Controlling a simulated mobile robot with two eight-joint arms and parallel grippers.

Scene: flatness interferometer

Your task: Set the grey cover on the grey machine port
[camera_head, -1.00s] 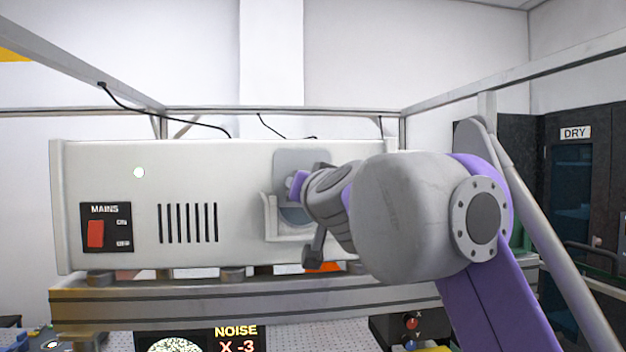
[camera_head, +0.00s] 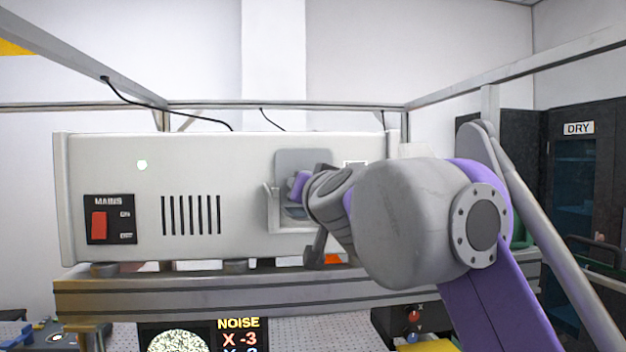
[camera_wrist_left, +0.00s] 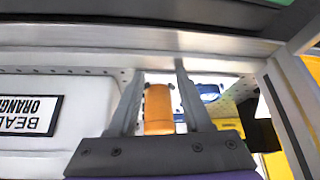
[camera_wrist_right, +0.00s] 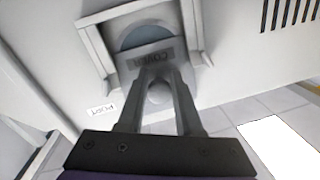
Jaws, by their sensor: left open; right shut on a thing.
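The grey cover (camera_head: 303,160) is a flat plate against the front of the pale grey machine. My right gripper (camera_wrist_right: 157,73) is shut on it; its "COVER" label shows upside down in the right wrist view (camera_wrist_right: 150,58). The grey port (camera_head: 272,212) has a U-shaped frame with a round bluish opening. The cover's lower part lies between the frame's sides and hides part of the opening; the rest shows below it. Whether cover and frame touch I cannot tell. My left gripper (camera_wrist_left: 158,70) is open, with nothing held, and outside the head view.
The machine (camera_head: 240,155) stands on a grey beam (camera_head: 180,295). A "PORT" label (camera_wrist_right: 101,108) is beside the frame. In the left wrist view an orange cylinder (camera_wrist_left: 158,110) appears between the fingers, near a white box (camera_wrist_left: 90,100). Metal rails (camera_head: 300,106) surround the machine.

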